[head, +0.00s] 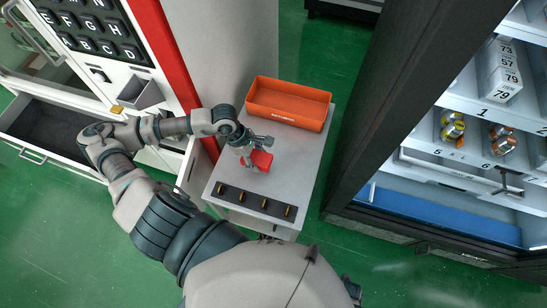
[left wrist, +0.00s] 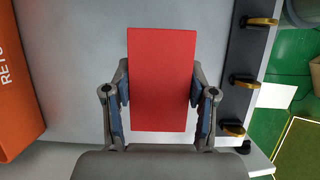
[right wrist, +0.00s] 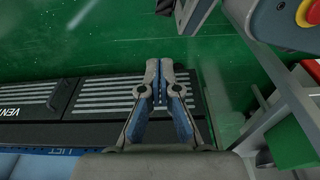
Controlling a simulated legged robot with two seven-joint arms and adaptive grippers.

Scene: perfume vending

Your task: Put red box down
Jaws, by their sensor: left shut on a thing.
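The red box (head: 261,160) is in my left gripper (head: 250,151), over the light grey top of a small cabinet (head: 224,169). In the left wrist view the red box (left wrist: 161,80) stands between the two fingers of the left gripper (left wrist: 161,95), which are shut on its sides. I cannot tell whether the box touches the cabinet top. My right gripper (right wrist: 162,85) shows in the right wrist view with its fingertips together and nothing between them, above a dark grated strip and green floor.
An orange bin (head: 288,104) stands at the back of the cabinet top. A black strip with several brass hooks (head: 240,200) lies along the front edge. A dark-framed vending machine (head: 430,160) stands at right, and a lettered white machine with an open drawer (head: 50,135) at left.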

